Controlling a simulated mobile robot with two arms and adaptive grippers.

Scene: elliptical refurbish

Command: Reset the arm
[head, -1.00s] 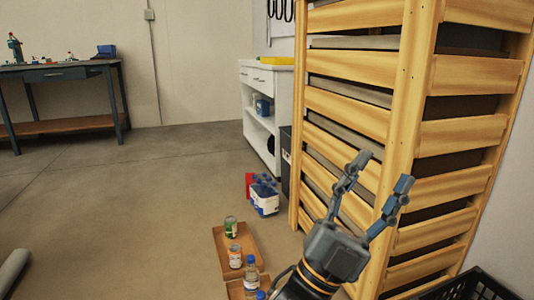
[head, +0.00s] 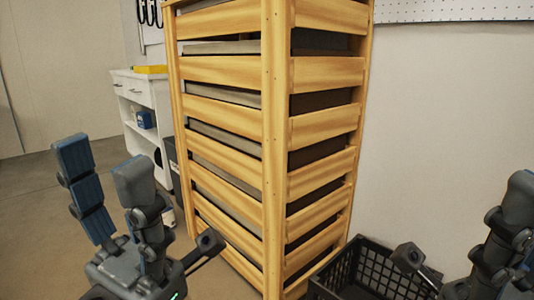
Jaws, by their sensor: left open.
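My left gripper (head: 103,165) is at the lower left of the head view. Its dark grey and blue fingers stand up and apart, with nothing between them. It is in front of the floor, left of the wooden slatted rack (head: 276,150). My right gripper (head: 465,230) is at the lower right, partly cut off by the picture's edge. Its visible fingers are spread apart, and I see nothing held in it. The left gripper overlaps part of the view of the low white shelf unit behind it.
The tall rack fills the middle, holding several grey trays or panels. A black plastic crate (head: 365,270) stands on the floor at its right foot. A white shelf unit (head: 140,110) with a blue container stands behind at left. A pegboard (head: 455,10) hangs on the right wall.

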